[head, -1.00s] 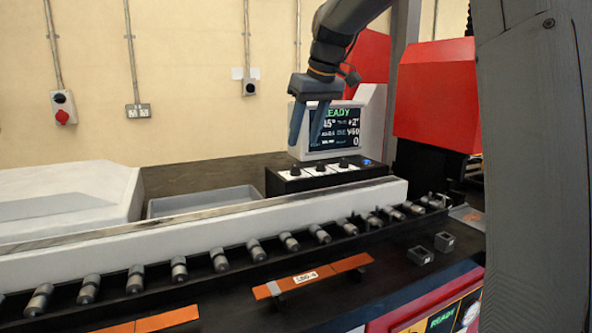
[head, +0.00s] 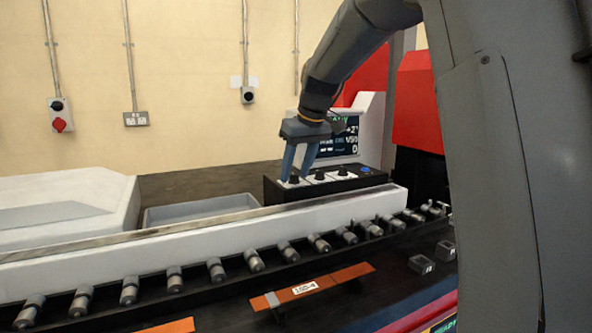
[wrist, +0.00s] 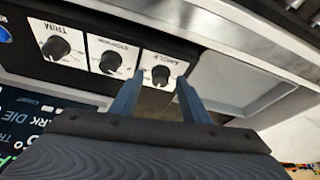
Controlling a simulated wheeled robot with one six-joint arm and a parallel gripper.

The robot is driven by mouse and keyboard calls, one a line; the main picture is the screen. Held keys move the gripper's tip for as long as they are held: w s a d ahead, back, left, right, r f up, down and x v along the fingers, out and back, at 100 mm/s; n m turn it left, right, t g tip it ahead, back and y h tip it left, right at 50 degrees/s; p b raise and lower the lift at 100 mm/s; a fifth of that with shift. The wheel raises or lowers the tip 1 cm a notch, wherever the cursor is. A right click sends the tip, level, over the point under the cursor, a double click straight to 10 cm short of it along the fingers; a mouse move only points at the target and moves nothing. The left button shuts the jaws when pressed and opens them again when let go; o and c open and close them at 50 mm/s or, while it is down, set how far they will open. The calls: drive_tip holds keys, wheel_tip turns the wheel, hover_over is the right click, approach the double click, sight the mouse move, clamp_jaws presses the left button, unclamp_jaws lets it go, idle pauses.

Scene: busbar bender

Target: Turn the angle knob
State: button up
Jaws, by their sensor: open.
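The angle knob (wrist: 160,75) is a black round knob on a white plate lettered ANGLE, at the end of the control box. In the head view the angle knob (head: 294,179) is the leftmost of three. My gripper (head: 295,173) is open and points down at it. In the wrist view my gripper's fingertips (wrist: 160,79) appear on either side of the knob, apart from each other. I cannot tell whether they touch it or how far down they reach.
Beside it are a middle knob (wrist: 110,62) and a TRIM knob (wrist: 56,47), then a blue button (head: 365,169). The display (head: 340,143) stands behind, partly covered by my arm. A white rail (head: 220,228) runs in front; a grey tray (head: 200,208) lies left.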

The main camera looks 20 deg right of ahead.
drive_tip(key=c, duration=1)
drive_tip(key=m+p, duration=0.1)
drive_tip(key=m+h+p, duration=0.1)
drive_tip(key=m+p, duration=0.1)
drive_tip(key=shift+a+r+m, duration=0.15)
drive_tip(key=shift+m, duration=0.15)
drive_tip(key=shift+a+m+h+p, duration=0.1)
drive_tip(key=shift+m+h+p, duration=0.75)
drive_tip(key=shift+m, duration=1.15)
drive_tip(key=o, duration=1)
